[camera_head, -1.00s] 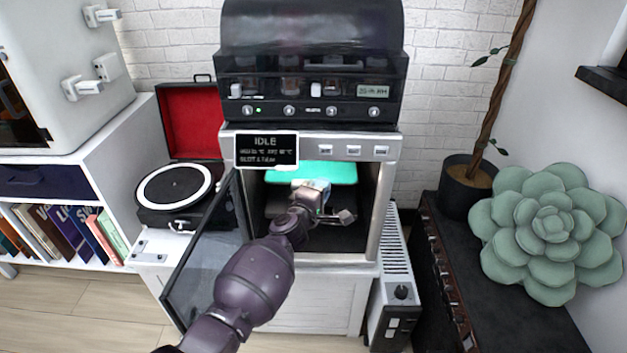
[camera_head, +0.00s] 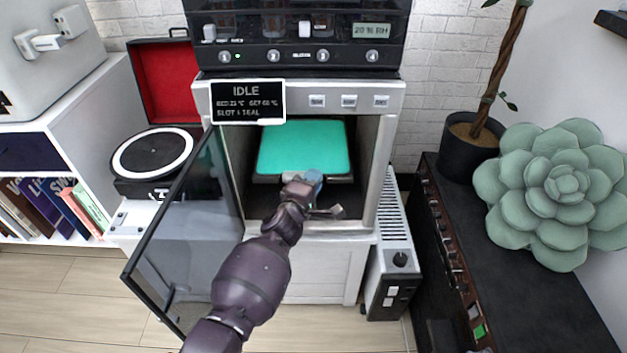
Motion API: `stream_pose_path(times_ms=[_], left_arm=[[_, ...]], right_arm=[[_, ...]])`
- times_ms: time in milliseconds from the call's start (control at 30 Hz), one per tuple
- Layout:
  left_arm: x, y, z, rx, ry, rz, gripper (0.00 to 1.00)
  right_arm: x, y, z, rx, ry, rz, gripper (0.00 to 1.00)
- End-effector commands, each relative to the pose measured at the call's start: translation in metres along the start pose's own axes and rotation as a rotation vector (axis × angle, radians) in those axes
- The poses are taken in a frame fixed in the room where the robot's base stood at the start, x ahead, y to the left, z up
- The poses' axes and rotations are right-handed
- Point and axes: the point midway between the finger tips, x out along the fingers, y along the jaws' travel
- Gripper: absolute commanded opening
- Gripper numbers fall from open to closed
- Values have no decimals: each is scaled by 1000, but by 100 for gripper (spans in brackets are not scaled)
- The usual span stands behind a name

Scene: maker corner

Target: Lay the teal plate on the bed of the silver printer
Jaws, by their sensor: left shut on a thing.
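The silver printer (camera_head: 389,151) stands in the middle with its glass door (camera_head: 190,235) swung open to the left. The teal plate (camera_head: 304,146) is inside the printer's chamber, lying about flat over the bed (camera_head: 262,179). I cannot tell whether the plate touches the bed. My left gripper (camera_head: 314,183) is at the front edge of the plate, shut on it; the fingertips are small and partly hidden by my wrist. My right gripper is not in view.
A display (camera_head: 248,101) reading IDLE sits on the printer's upper front. A black filament box (camera_head: 297,45) stands on top. A record player (camera_head: 152,155) is to the left. A radiator-like unit (camera_head: 396,245) and a dark cabinet (camera_head: 520,270) with a succulent (camera_head: 560,190) are to the right.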

Motion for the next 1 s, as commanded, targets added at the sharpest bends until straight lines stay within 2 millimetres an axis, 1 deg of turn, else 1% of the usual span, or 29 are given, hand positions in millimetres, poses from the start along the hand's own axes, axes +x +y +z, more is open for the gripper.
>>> stream_pose_path(times_ms=[33,133,333,367,500,533,767,900,1000], left_arm=[[1,4,0,2,-1,5,0],[1,4,0,3,-1,5,0],[1,-2,0,3,-1,3,0],[0,-3,0,2,-1,1,23],[0,-1,0,2,-1,3,44],[0,-1,0,2,-1,3,47],[0,-1,0,2,-1,2,47],[1,6,0,2,-1,5,47],[-7,6,0,4,0,5,47]], right_arm=[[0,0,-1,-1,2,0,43],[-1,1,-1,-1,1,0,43],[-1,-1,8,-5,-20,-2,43],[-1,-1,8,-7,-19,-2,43],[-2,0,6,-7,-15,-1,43],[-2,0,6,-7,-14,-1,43],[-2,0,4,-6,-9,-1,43],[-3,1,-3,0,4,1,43],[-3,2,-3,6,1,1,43]])
